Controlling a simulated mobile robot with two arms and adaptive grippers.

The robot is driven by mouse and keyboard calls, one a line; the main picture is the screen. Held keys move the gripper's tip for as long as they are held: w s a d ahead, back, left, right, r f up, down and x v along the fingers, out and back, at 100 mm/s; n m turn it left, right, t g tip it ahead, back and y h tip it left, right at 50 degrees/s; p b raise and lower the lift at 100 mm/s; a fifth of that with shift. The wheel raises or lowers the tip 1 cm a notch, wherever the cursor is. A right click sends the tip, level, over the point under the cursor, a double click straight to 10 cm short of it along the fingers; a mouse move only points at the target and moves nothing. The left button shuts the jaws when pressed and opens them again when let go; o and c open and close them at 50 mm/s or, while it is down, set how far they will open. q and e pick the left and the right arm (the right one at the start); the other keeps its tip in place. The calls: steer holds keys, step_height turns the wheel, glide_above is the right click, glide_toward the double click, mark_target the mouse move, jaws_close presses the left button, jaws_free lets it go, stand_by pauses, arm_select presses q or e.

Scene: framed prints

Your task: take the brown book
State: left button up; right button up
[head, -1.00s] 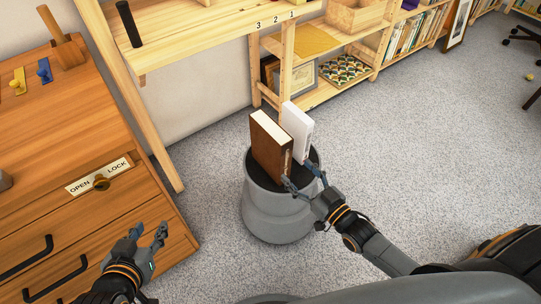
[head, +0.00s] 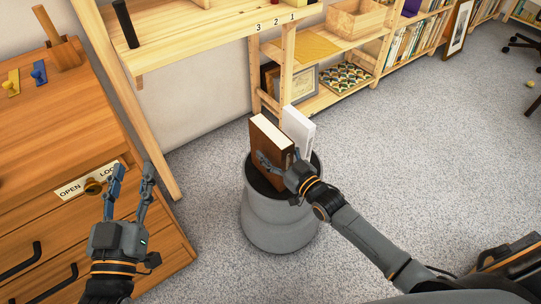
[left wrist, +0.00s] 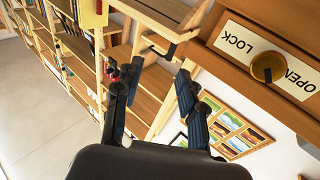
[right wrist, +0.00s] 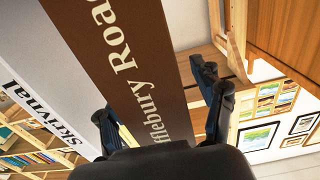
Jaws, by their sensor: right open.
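The brown book (head: 266,134) stands upright on a grey round bin or stool (head: 280,222) with a dark top, beside a white book (head: 299,127). In the right wrist view the brown book (right wrist: 130,60) shows its spine with pale lettering. My right gripper (head: 280,158) is open at the near end of the brown book, one finger on each side. The left-hand finger in that wrist view is near the gap to the white book (right wrist: 42,95). Contact cannot be told. My left gripper (head: 132,170) is open and empty in front of the wooden cabinet.
A wooden cabinet (head: 60,120) with an OPEN/LOCK knob (head: 92,187) is at the left. A pale wooden table (head: 175,45) stands behind it. Low shelves (head: 325,92) with frames and books run along the back.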

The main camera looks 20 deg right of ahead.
steer(key=shift+x, duration=0.95)
arm_select(q)
steer(key=r, duration=0.1)
steer(key=t, duration=0.1)
steer(key=r, duration=0.1)
steer(key=shift+s+d+r+t, duration=0.15)
steer(key=shift+s+r+t, duration=0.1)
steer(key=shift+r+t, duration=0.15)
arm_select(e)
steer(key=shift+c, duration=0.4)
jaws_close()
arm_select(q)
steer(key=shift+f, duration=0.1)
arm_select(e)
steer(key=shift+r, duration=0.15)
